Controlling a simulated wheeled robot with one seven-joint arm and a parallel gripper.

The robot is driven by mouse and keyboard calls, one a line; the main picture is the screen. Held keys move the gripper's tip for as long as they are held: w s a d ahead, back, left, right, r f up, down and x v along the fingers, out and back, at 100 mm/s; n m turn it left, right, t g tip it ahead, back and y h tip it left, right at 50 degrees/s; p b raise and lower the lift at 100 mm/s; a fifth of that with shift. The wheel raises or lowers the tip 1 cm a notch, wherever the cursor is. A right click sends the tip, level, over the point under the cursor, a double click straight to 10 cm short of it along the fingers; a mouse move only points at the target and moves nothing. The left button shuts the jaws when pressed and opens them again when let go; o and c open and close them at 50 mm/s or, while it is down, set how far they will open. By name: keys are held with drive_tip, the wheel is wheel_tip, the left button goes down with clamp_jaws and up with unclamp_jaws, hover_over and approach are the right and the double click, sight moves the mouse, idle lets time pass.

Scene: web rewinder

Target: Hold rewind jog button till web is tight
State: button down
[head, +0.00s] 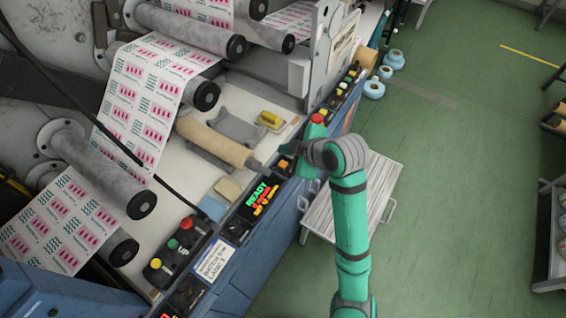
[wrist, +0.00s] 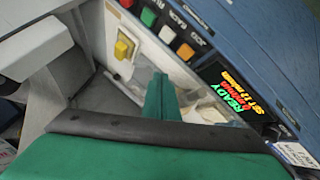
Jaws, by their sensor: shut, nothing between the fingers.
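The printed web (head: 140,105), white with pink and teal labels, runs over grey rollers in the head view; whether it is slack or tight I cannot tell. In the wrist view a row of square buttons lies along the blue panel: green (wrist: 148,17), white (wrist: 167,34) and orange (wrist: 185,52). Small lettering that seems to include "JOG" stands beside them. My gripper (wrist: 160,80) is shut and empty, its tips appearing below the orange button, with no clear contact. In the head view my gripper (head: 290,150) is over the panel edge, partly hidden by my wrist.
A lit display (head: 262,194) reads READY, with red and yellow lines. Another control box (head: 178,245) has green, red and yellow buttons. A tan core (head: 215,142) and a yellow block (head: 271,119) are on the deck. The green floor on the right is largely open.

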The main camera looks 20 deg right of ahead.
sight(286, 166)
drive_tip(key=shift+f, duration=2.1)
drive_tip(key=shift+f, duration=0.1)
idle(0.4)
drive_tip(key=shift+f, duration=0.35)
drive_tip(key=shift+f, duration=0.5)
idle(3.0)
drive_tip(key=shift+r, duration=0.95)
drive_tip(key=shift+r, duration=2.5)
